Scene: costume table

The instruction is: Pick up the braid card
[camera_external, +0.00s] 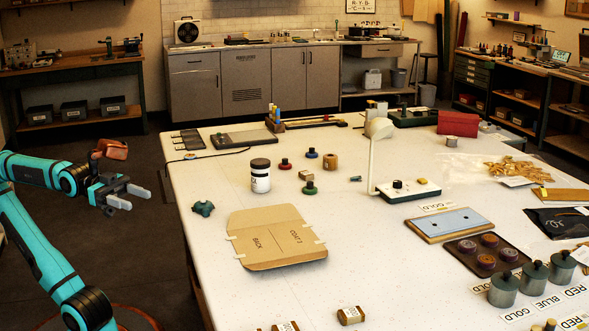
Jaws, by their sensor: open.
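My gripper (131,197) is open with nothing between its fingers, out beyond the left edge of the white table (215,225). No thing in view can be surely told as the braid card. Small brown wrapped pieces with pale labels lie at the front edge; one piece (351,315) is whole in view, and others (285,326) are cut by the picture's bottom edge. A pale blue flat piece (452,221) lies on a tan board to the right. My gripper is far from all of these and touches none.
A white lamp (376,150), a dark tray of round pieces (462,246) and grey canisters (503,290) fill the right.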

